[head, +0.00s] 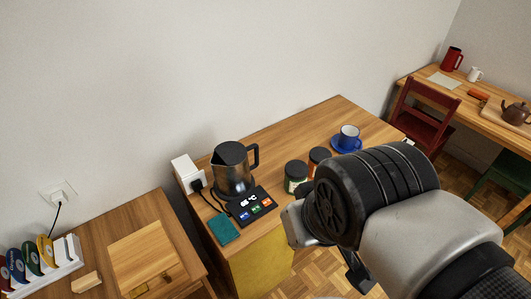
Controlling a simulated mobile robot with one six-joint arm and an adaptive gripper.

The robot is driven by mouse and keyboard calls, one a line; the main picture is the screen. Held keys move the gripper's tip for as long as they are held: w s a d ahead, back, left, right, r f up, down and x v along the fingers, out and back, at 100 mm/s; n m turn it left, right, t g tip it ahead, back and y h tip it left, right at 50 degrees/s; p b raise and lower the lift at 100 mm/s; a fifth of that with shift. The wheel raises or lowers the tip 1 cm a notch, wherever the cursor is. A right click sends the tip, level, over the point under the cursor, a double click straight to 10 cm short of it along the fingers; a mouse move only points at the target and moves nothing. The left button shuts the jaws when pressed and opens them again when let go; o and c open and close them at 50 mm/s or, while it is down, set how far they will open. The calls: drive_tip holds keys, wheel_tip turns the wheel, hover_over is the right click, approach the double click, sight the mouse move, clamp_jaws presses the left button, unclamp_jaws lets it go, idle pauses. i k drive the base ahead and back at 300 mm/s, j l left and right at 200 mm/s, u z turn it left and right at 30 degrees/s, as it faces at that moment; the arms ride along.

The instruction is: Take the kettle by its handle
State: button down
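The kettle (232,173) is dark with a black lid and a metallic body. It stands upright on its base with a lit control panel (251,205) on the wooden counter. Its black handle (254,157) points to the right and is free. My arm comes in from the lower right and ends to the right of and in front of the kettle, apart from it. A dark part of what looks like my gripper (360,274) shows below the wrist. The rest is hidden behind my arm, so its opening does not show.
Two dark-lidded jars (296,177) stand between kettle and arm. A white socket block (186,172) with a plug is left of the kettle, a teal pad (223,229) in front. The back counter is clear.

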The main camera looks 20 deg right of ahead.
sight(231, 168)
drive_tip(key=i+j+z, duration=0.15)
drive_tip(key=j, duration=0.2)
drive_tip(key=i+j+z, duration=0.2)
drive_tip(key=j, duration=0.2)
drive_tip(key=i+j+z, duration=0.15)
drive_tip(key=j, duration=0.2)
drive_tip(key=k, duration=0.05)
